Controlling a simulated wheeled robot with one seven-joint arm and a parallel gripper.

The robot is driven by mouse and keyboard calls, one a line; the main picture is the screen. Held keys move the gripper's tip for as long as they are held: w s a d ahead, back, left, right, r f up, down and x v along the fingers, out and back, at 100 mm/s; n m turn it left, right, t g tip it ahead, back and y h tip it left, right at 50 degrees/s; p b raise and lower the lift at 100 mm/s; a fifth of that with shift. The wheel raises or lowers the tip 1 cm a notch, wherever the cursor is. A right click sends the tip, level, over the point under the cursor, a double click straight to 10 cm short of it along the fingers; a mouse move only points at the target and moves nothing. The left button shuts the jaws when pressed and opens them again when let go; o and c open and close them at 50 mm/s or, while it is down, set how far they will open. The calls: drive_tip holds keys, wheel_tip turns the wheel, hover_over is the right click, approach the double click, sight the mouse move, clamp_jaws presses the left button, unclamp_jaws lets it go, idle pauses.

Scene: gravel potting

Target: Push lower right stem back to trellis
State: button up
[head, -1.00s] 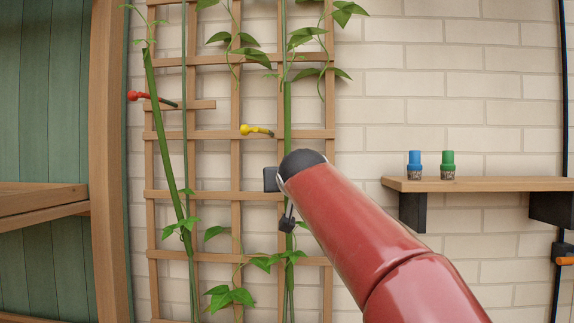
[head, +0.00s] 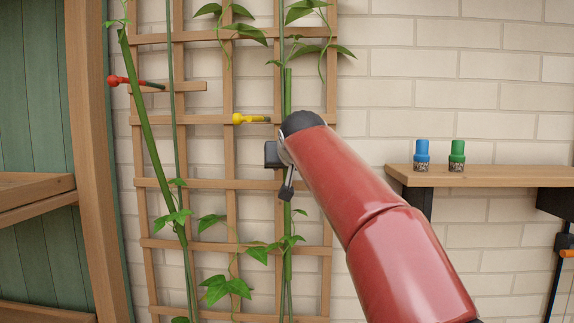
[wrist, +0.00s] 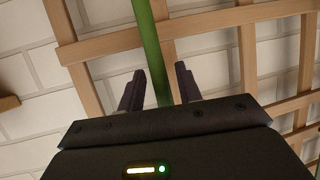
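The right green stem (head: 288,90) runs up the right part of the wooden trellis (head: 228,150). Its lower part (head: 288,265) shows below my gripper, roughly upright and close to the slats. My gripper (head: 287,190) is at mid height in front of this stem, partly hidden by my red arm. In the wrist view, my gripper (wrist: 159,88) is open, with the stem (wrist: 148,40) lined up between its two dark fingers. The stem appears apart from both fingers. The trellis slats (wrist: 200,22) lie behind the stem. I cannot tell the gap between stem and trellis.
The left stem (head: 150,140) leans up and left across the trellis. A wooden post (head: 90,160) stands left.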

drive_tip(key=shift+s, duration=0.1)
drive_tip(key=b+v, duration=0.1)
drive_tip(key=v, duration=0.6)
drive_tip(key=shift+s+r, duration=0.2)
drive_tip(key=shift+s, duration=0.1)
drive_tip(key=shift+d, duration=0.1)
drive_tip(key=s+d+f+g, duration=0.2)
drive_tip(key=s+d+f, duration=0.3)
drive_tip(key=s+f, duration=0.6)
drive_tip(key=s+d+f+m+g+h, duration=0.1)
drive_tip(key=s+d+f+g, duration=0.2)
drive_tip(key=s+d+f, duration=0.3)
drive_tip(key=s+d+f+g+h, duration=0.1)
drive_tip(key=s+d+f, duration=0.4)
drive_tip(key=s+f, duration=1)
wheel_tip(320, 180, down, 6)
drive_tip(key=shift+s+d+m+g, duration=0.3)
drive_tip(key=shift+s+m+g, duration=0.1)
drive_tip(key=shift+g, duration=0.5)
drive_tip(key=shift+w, duration=0.1)
